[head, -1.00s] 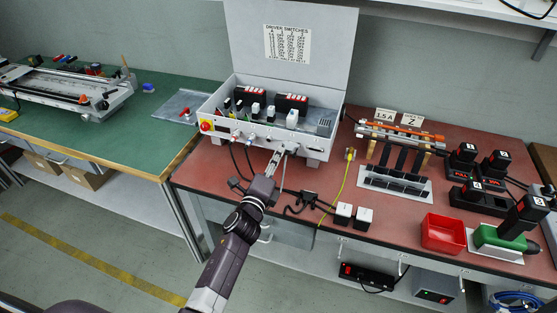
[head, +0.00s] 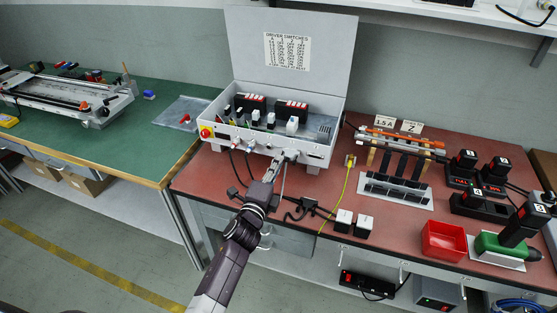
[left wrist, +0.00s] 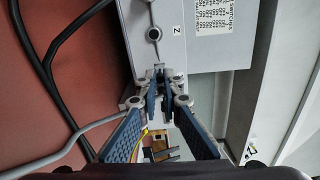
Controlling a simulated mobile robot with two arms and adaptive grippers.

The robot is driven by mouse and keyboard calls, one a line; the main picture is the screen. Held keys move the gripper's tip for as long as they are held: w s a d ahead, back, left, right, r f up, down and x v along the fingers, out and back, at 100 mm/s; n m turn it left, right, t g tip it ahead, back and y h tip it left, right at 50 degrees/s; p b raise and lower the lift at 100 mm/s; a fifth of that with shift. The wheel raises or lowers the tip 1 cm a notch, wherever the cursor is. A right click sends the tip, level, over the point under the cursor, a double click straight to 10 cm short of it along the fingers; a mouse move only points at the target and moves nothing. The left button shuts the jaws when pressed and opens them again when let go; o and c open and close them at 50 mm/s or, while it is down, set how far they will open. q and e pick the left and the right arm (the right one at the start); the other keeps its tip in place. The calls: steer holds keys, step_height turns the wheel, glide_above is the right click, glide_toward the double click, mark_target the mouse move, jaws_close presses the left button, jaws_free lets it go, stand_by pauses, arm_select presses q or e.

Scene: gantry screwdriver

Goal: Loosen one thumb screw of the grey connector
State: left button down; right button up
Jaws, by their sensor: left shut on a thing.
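The grey connector (head: 292,153) is plugged into the front panel of the light grey driver box (head: 312,149), near its right end. It is small and partly hidden by my left gripper. My left gripper (head: 285,158) reaches up to it from below in the head view. In the left wrist view, its blue-padded fingers (left wrist: 161,80) converge at the connector, shut on what appears to be one of its thumb screws. The screw is mostly hidden between the tips. A grey cable (left wrist: 72,142) runs off to the lower left. My right gripper is not in view.
A socket marked Z (left wrist: 154,34) lies beyond the fingertips. Dark cables (head: 233,163) hang from the box front. A yellow cable (head: 342,197) and white blocks (head: 363,226) lie to the right on the red bench (head: 300,233). The box lid stands open.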

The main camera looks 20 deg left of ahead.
arm_select(q)
steer(key=n+p, duration=0.1)
steer(key=n, duration=0.4)
steer(key=shift+n, duration=0.3)
steer(key=n+p, duration=0.2)
steer(key=n, duration=0.7)
steer(key=n+p, duration=0.1)
steer(key=n, duration=0.9)
